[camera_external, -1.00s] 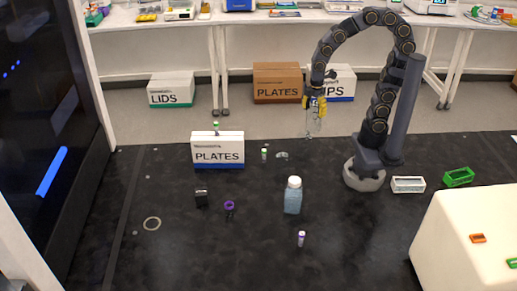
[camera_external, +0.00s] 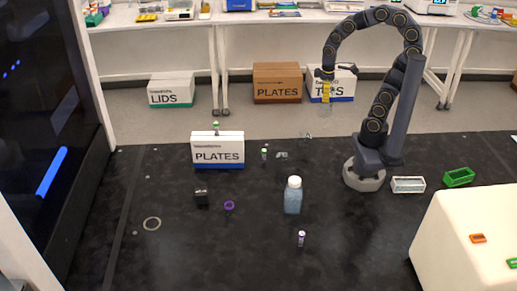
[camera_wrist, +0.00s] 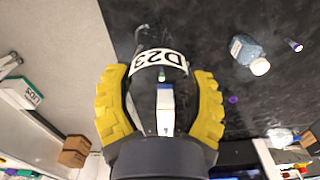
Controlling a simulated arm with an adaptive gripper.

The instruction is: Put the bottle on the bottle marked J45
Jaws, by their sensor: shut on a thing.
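My gripper (camera_external: 325,90) is raised above the far right part of the black table, in front of the wall benches. In the wrist view its yellow fingers (camera_wrist: 160,85) are shut on a clear bottle (camera_wrist: 143,98) with a white label reading D23. A larger bottle (camera_external: 293,198) with a white cap and pale blue contents stands upright at the table's middle, well apart from my gripper. It also shows in the wrist view (camera_wrist: 245,48). I cannot read the mark J45 on anything.
A white PLATES box (camera_external: 218,150) stands at the back left. A black block (camera_external: 201,197), a purple ring (camera_external: 229,205) and a small purple-capped vial (camera_external: 301,239) are on the table. A white block (camera_external: 465,240) fills the front right.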

